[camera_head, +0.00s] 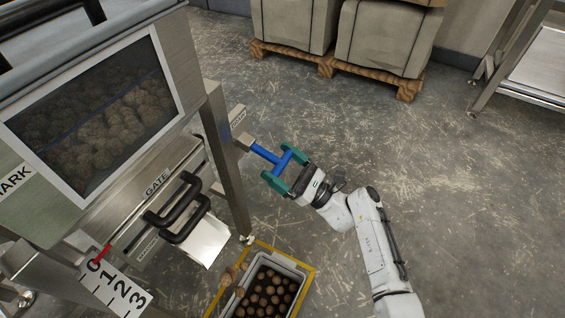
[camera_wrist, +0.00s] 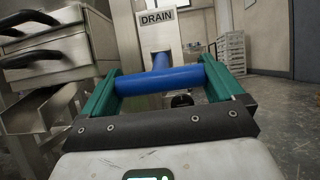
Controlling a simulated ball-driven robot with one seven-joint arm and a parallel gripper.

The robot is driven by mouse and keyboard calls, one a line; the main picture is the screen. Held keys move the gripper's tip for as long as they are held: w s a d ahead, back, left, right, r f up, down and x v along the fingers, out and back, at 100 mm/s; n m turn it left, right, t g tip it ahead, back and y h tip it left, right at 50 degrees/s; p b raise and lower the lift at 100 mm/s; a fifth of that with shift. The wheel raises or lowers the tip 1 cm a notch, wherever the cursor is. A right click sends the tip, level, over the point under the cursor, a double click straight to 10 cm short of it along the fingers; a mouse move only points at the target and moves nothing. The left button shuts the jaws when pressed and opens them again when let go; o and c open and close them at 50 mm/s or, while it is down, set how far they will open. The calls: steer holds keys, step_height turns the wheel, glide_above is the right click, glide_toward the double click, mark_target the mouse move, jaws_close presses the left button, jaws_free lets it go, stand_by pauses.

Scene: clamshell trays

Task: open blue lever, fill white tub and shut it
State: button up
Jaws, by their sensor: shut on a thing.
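The blue lever (camera_head: 265,153) is a T-shaped handle on the right side of the metal hopper machine. My gripper (camera_head: 281,165) has its teal fingers shut on the ends of the lever's crossbar. In the wrist view the blue crossbar (camera_wrist: 160,80) spans between both fingers, and its stem runs to a plate labelled DRAIN (camera_wrist: 158,17). The white tub (camera_head: 286,263) sits on the floor below the machine, with several round brown lumps in it. The tub's near end is cut off by the picture's edge.
A gate with black handles (camera_head: 180,212) and a pale chute (camera_head: 205,240) is above and left of the tub. A yellow floor outline (camera_head: 309,284) surrounds the tub. A few lumps (camera_head: 228,275) lie beside it.

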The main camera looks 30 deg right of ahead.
steer(key=shift+f, duration=0.25)
steer(key=o, duration=1)
steer(key=shift+o, duration=0.6)
steer(key=shift+r, duration=0.1)
steer(key=shift+s+d, duration=0.1)
steer(key=p+v, duration=0.1)
steer(key=v, duration=0.9)
steer(key=shift+s+f+p, duration=0.2)
steer(key=shift+f+p, duration=0.1)
steer(key=shift+d, duration=0.15)
